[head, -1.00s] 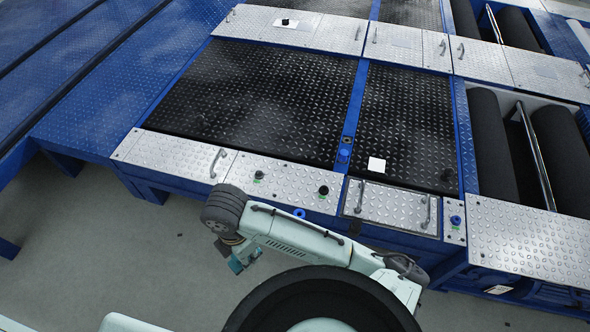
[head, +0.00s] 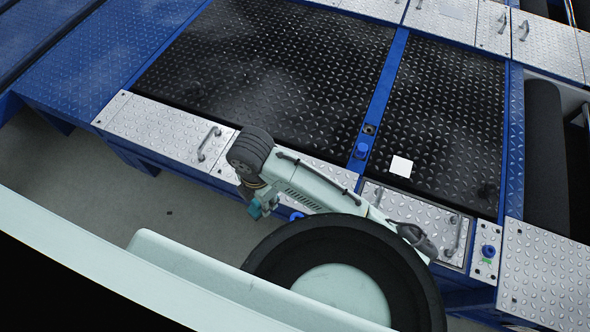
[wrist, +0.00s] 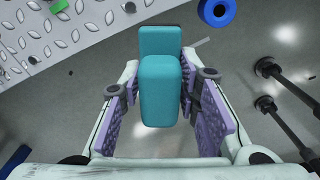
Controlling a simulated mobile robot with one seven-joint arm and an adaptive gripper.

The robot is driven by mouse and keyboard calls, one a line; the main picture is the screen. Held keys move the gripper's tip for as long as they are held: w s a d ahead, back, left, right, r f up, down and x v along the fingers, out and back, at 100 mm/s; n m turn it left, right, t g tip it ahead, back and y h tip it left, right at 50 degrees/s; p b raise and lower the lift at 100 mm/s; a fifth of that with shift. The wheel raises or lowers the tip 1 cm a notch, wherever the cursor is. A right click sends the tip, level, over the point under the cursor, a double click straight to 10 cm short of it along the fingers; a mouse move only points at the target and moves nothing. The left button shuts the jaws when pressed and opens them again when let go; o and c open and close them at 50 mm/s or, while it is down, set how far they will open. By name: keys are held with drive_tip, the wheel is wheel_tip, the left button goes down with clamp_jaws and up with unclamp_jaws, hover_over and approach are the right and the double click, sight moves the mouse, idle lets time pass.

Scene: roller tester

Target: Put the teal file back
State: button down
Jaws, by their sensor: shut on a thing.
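The teal file (wrist: 165,85) shows in the wrist view as a teal block with a narrower part at its far end. My gripper (wrist: 167,92) is shut on it, with a purple pad at each side. In the head view the teal file (head: 262,207) is a small patch below my wrist, beside the front edge of the machine. My arm hides part of it, and my fingers cannot be made out there. Its proper place cannot be told from these frames.
The blue-framed machine has black plates (head: 265,60) and silver tread covers (head: 150,130) with handles. A white square (head: 400,166) lies on the right black plate. A blue ring (wrist: 216,12) and dark rods (wrist: 285,120) show in the wrist view. Grey floor (head: 60,180) is open at left.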

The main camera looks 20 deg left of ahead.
drive_tip(key=w+d, duration=0.1)
drive_tip(key=w, duration=0.3)
drive_tip(key=w+d, duration=0.1)
drive_tip(key=w, duration=0.3)
drive_tip(key=w+d+f, duration=0.1)
drive_tip(key=w, duration=0.3)
drive_tip(key=shift+w+p, duration=0.25)
drive_tip(key=shift+p, duration=0.15)
drive_tip(key=shift+w+d+f, duration=0.1)
drive_tip(key=shift+w+f, duration=0.15)
drive_tip(key=shift+f, duration=1.6)
drive_tip(key=shift+f, duration=0.1)
drive_tip(key=c, duration=1.2)
unclamp_jaws()
wheel_tip(320, 180, up, 12)
drive_tip(key=p, duration=0.2)
drive_tip(key=shift+p, duration=0.3)
